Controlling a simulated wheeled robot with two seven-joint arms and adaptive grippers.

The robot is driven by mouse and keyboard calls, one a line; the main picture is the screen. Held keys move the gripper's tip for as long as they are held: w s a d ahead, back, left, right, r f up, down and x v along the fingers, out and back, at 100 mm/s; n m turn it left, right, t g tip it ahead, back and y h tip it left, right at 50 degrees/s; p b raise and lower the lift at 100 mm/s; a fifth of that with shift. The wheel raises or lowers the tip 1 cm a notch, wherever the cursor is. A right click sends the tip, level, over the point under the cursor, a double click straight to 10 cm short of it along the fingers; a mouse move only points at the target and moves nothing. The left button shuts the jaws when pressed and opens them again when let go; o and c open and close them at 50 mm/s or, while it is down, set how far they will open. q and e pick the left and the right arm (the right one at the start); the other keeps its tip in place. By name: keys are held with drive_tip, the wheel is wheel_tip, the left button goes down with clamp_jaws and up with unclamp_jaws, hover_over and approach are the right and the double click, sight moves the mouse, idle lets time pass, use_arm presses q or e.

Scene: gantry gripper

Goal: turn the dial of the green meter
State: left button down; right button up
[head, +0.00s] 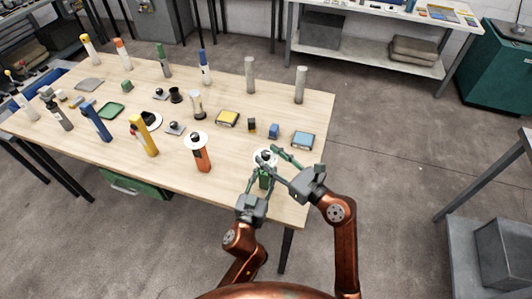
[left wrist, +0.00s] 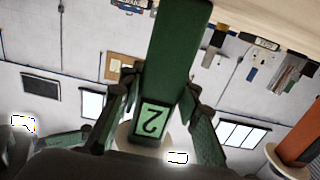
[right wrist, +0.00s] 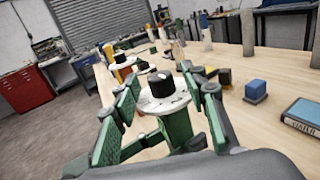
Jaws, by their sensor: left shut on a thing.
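The green meter (head: 264,180) stands near the table's front right edge. Its body, with a label reading 2, fills the middle of the left wrist view (left wrist: 182,45). On top are a white round dial plate (right wrist: 150,102) and a black knob (right wrist: 161,83). My left gripper (head: 262,189) is shut on the body below the plate, its fingers on both sides. My right gripper (right wrist: 160,77) is open at the top of the meter, a finger on each side of the dial and apart from the knob. In the head view the right gripper (head: 269,160) partly hides the dial.
An orange meter (head: 202,158) and a yellow one (head: 143,136) stand to the left. A blue box (head: 303,141) and a blue cube (head: 273,131) lie behind the green meter. Several posts and small items fill the table's far part. The table's right edge is close.

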drive_tip(key=shift+x, duration=1.05)
drive_tip(key=shift+c, duration=0.5)
clamp_jaws()
